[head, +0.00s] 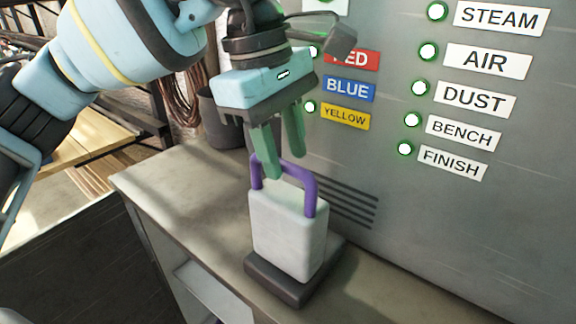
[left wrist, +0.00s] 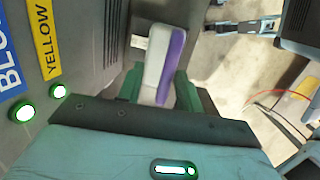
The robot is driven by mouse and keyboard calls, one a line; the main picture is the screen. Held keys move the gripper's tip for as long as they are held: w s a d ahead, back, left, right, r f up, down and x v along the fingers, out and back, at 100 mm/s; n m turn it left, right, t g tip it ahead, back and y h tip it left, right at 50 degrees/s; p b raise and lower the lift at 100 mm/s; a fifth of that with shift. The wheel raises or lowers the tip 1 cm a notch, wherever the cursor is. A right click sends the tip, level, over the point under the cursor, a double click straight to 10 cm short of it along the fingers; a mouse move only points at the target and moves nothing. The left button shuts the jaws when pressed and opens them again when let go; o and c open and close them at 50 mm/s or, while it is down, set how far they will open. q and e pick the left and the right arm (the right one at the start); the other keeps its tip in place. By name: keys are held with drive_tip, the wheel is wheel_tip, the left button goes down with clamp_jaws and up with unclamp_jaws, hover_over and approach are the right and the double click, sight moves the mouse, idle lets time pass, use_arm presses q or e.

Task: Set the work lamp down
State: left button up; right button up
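The work lamp, a pale block (head: 288,235) with a purple loop handle (head: 309,190), stands upright on a dark base (head: 285,283) on the bench top. My left gripper (head: 284,167) points down at the handle from above. Its two green fingers are spread, one on the near side of the handle and one on the far side. In the left wrist view, the purple handle (left wrist: 174,55) and pale body (left wrist: 155,60) show between the fingers (left wrist: 160,92), with a gap beside them. I cannot tell if a fingertip touches the handle. My right gripper is not recognisable in either view.
A grey panel (head: 420,235) with labels, green-ringed lights and vent slots rises close behind the lamp. The bench top (head: 190,190) is clear to the left of the lamp. A dark bin (head: 222,125) stands behind my left gripper.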

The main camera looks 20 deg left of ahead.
use_arm(q)
drive_tip(key=r, duration=0.2)
drive_tip(key=a+r, duration=0.1)
drive_tip(key=r, duration=0.5)
drive_tip(key=shift+s+a, duration=0.25)
drive_tip(key=shift+s, duration=0.05)
